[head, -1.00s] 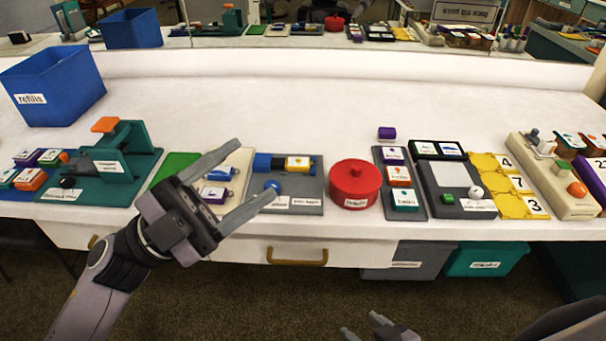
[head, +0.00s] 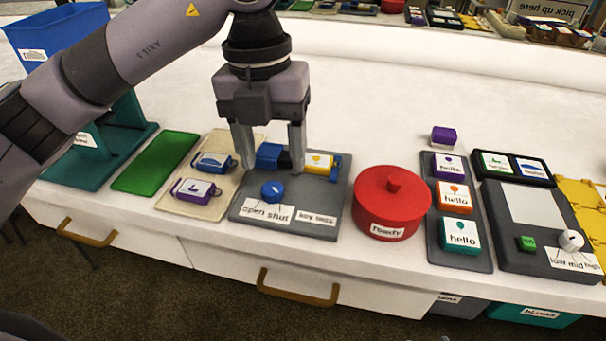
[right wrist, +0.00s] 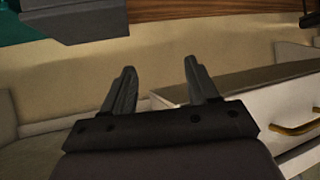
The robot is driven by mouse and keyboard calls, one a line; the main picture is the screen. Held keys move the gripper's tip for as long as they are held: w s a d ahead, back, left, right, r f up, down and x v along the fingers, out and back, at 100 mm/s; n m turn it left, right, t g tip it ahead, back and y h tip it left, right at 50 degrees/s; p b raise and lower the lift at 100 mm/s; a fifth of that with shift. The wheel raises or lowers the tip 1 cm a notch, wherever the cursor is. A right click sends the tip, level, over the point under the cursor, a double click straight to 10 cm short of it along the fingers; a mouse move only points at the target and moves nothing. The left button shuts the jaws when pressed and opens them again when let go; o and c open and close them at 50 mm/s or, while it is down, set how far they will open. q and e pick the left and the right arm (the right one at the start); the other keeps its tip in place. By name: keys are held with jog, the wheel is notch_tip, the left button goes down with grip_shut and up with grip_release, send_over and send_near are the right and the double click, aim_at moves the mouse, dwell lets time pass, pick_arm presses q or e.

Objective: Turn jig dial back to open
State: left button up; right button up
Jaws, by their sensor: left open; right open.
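The jig is a grey board (head: 335,192) on the white bench in the head view. Its blue dial (head: 272,190) sits near the front left, above a label reading "open shut". I cannot tell which word the dial points to. Behind the dial are a blue block (head: 269,156) and a yellow tag with a white face (head: 318,162), with more blue at its right. My left gripper (head: 269,168) points down over the jig, open and empty, its fingers apart behind the dial. My right gripper (right wrist: 159,68) is open and empty in the right wrist view, below the bench top.
A cream tray (head: 215,206) with blue and purple tags and a green mat (head: 158,163) lie left of the jig. A red round tin (head: 392,203) stands close at its right. Drawers with brass handles (head: 297,288) are below the front edge.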

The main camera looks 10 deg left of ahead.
aim_at(272, 186)
pick_arm(q)
jog(key=shift+w+a+r, duration=0.15)
jog(key=shift+w+a, duration=0.2)
jog(key=shift+w, duration=0.1)
jog(key=shift+w+a+y, duration=0.1)
jog(key=shift+y, duration=0.2)
notch_tip(272, 186, down, 7)
jog(key=shift+r+b, duration=0.1)
jog(key=shift+b, duration=0.85)
jog(key=shift+c, duration=0.2)
jog(key=c, duration=1)
